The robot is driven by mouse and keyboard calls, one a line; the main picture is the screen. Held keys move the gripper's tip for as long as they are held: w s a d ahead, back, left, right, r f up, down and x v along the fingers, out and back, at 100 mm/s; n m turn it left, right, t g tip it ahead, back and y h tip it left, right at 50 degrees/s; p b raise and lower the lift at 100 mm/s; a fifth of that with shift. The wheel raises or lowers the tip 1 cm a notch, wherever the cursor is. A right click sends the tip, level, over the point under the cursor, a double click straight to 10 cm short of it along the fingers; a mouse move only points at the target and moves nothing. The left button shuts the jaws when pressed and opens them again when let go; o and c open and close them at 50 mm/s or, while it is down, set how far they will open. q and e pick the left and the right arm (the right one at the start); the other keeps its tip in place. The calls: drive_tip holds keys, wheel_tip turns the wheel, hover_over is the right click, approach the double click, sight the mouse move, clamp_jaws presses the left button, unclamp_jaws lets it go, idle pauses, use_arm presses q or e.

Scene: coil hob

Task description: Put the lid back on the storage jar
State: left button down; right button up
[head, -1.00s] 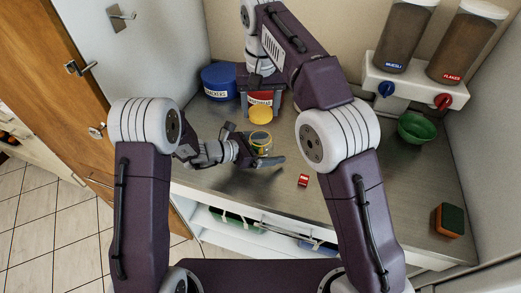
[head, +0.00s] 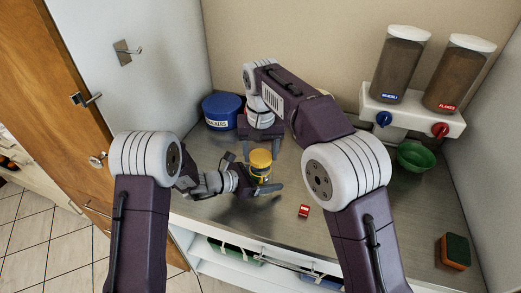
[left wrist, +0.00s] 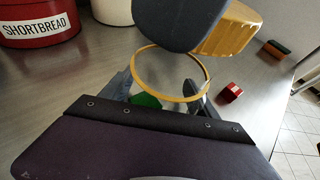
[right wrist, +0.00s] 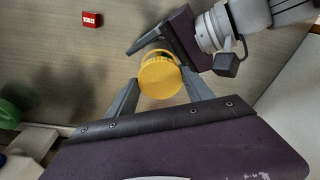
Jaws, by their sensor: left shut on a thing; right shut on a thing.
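The storage jar (head: 259,172) is clear with a yellow rim. My left gripper (head: 263,184) is shut around it. In the left wrist view the jar's round rim (left wrist: 138,60) is open, with something green inside. My right gripper (right wrist: 161,90) is shut on the yellow lid (right wrist: 160,75). In the head view the lid (head: 261,158) overlaps the top of the jar. In the left wrist view the lid (left wrist: 232,30) is apart from the rim, above it and to the right. A right gripper finger hides part of the lid there.
A small red box (head: 304,211) lies right of the jar. A green bowl (head: 415,157), a sponge (head: 455,250) and cereal dispensers (head: 401,65) are at right.

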sight(259, 155)
idle(0.4)
drive_tip(key=shift+f, duration=0.85)
drive_tip(key=shift+f, duration=0.6)
drive_tip(key=m, duration=0.7)
drive_tip(key=shift+a+h, duration=0.15)
drive_tip(key=shift+h, duration=0.25)
drive_tip(key=m, duration=0.3)
drive_tip(key=shift+w+a+m, duration=0.1)
drive_tip(key=shift+m, duration=0.3)
drive_tip(key=m, duration=0.3)
drive_tip(key=m+g, duration=0.1)
drive_tip(key=m, duration=0.2)
drive_tip(key=shift+w+h, duration=0.15)
drive_tip(key=shift+h, duration=0.15)
drive_tip(key=m+g, duration=0.1)
drive_tip(key=m, duration=0.6)
drive_tip(key=shift+w+f, duration=0.1)
drive_tip(key=m, duration=0.5)
drive_tip(key=shift+m+g, duration=0.3)
